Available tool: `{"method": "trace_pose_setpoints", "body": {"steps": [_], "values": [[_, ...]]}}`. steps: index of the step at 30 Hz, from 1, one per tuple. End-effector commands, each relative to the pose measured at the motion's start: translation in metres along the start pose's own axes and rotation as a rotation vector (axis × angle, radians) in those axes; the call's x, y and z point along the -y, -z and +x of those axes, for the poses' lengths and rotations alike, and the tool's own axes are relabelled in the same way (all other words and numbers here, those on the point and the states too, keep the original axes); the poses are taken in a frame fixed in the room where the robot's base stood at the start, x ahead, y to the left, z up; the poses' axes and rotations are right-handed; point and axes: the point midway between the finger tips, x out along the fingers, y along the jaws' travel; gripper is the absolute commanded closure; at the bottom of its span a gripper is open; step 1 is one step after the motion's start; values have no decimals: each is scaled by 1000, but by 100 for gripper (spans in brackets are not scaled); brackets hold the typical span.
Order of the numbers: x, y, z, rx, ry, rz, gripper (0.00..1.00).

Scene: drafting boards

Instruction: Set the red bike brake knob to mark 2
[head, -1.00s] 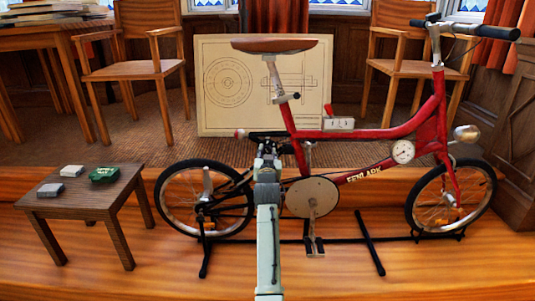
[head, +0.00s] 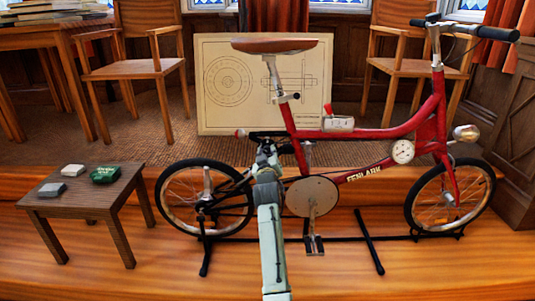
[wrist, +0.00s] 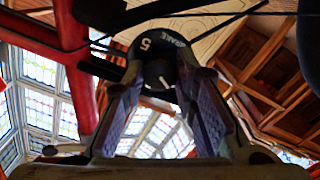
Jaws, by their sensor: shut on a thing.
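The red bike (head: 385,133) stands upright with its front wheel to the right. In the wrist view the brake knob (wrist: 158,53) is dark and round, with a white "5" and the word "BRAKE" on it. A short white line shows lower on its face. My gripper (wrist: 164,83) is shut on the knob, one finger on each side. The other marks, including mark 2, are not readable. In the head view my gripper (head: 265,143) is small and mostly hidden at the end of my arm, below the saddle.
A white box with a red lever (head: 339,125) sits on the bike's top tube. A round gauge (head: 402,151) is on the frame. A small table (head: 75,203) with several small boxes stands at left. A drawing board (head: 225,118) leans behind. Dark cables cross near my gripper.

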Motion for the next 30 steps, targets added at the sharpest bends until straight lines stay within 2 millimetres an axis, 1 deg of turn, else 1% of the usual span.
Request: {"method": "trace_pose_setpoints", "body": {"steps": [10,11,20,30], "values": [[0,2,0,-4,-1,-2,100],[0,2,0,-4,-1,-2,73],[0,2,0,-3,0,-1,54],[0,0,-2,-1,0,-1,54]]}}
